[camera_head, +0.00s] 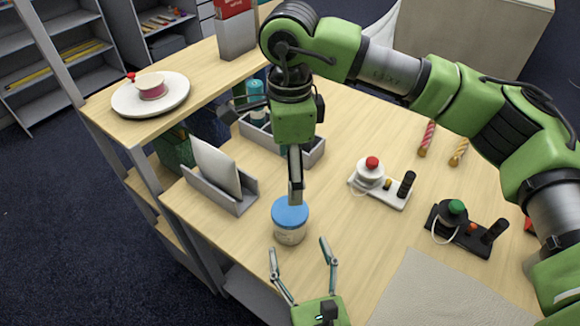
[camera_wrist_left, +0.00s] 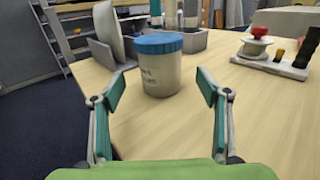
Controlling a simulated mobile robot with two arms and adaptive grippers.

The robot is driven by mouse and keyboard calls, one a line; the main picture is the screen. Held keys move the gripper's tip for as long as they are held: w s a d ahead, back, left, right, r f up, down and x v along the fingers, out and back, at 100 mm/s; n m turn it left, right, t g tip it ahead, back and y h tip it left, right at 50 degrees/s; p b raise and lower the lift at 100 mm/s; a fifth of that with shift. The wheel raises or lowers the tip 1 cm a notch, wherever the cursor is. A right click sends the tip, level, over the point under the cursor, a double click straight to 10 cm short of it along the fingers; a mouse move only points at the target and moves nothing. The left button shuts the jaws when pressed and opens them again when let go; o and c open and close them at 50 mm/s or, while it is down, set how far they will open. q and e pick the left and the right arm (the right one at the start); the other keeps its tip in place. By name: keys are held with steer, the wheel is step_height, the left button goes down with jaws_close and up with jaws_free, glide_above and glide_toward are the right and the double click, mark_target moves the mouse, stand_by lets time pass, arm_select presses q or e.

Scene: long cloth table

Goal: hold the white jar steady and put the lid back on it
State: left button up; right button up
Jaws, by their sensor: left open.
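The white jar (camera_head: 289,234) stands upright on the table with the blue lid (camera_head: 290,214) on its top. The wrist view shows the same jar (camera_wrist_left: 161,77) and the lid (camera_wrist_left: 159,44), which looks level; I cannot tell whether it is fully seated. My left gripper (camera_head: 298,249) is open in front of the jar. Its fingers (camera_wrist_left: 161,90) are spread to either side of the jar, apart from it. My right gripper (camera_head: 295,198) points down over the back of the lid in the head view. Its fingers are seen edge-on, so their opening and any contact are unclear.
A grey holder (camera_head: 222,192) with a white panel stands left of the jar, and a grey organizer (camera_head: 315,153) stands behind. A white switch base (camera_head: 384,190) and a black one (camera_head: 466,236) lie to the right. A grey mat (camera_head: 430,292) is at front right.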

arm_select(q)
steer(key=v, duration=0.5)
steer(key=shift+s, duration=0.15)
stand_by(0.3)
